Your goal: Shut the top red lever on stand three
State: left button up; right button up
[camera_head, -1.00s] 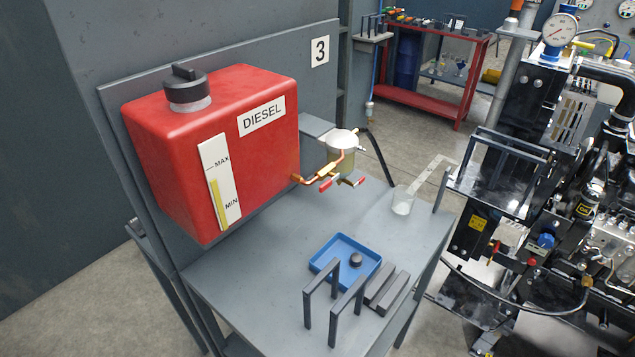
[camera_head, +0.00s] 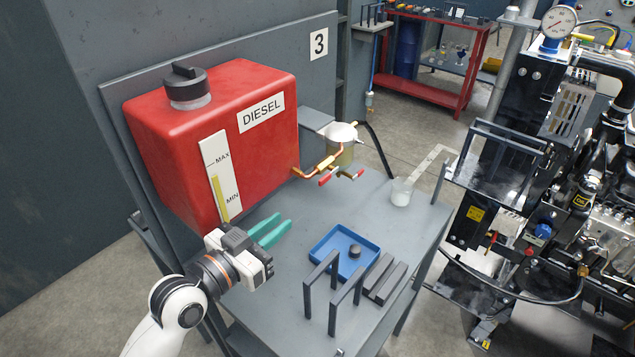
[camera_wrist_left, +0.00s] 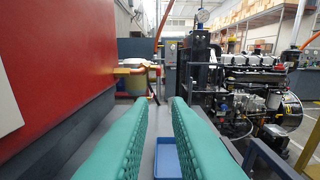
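Stand three carries a red diesel tank (camera_head: 262,150) with a copper fuel pipe (camera_head: 310,172) on its right side. On the pipe are two small red levers, a left one (camera_head: 328,177) and a right one (camera_head: 358,174). Which is the top one, and how each is set, I cannot tell clearly. My left gripper (camera_head: 285,222) has teal fingers, parted and empty, below the tank's front right part and well short of the levers. In the left wrist view its fingers (camera_wrist_left: 160,104) stand apart, with the blurred pipe fittings (camera_wrist_left: 135,69) ahead. My right gripper is out of view.
A filter bowl (camera_head: 341,148) stands behind the levers. The engine (camera_head: 560,190) is at right.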

aim_at(319, 183)
pick_arm(q)
jog(key=shift+t, duration=0.3)
jog(key=x, duration=0.4)
jog(key=r+p+x, duration=0.1)
jog(key=x, duration=0.3)
jog(key=p+x, duration=0.1)
jog(key=x, duration=0.3)
jog(key=shift+a+r, duration=0.15)
jog(key=shift+r, duration=0.15)
jog(key=shift+w, duration=0.3)
jog(key=shift+p, duration=0.3)
grip_shut()
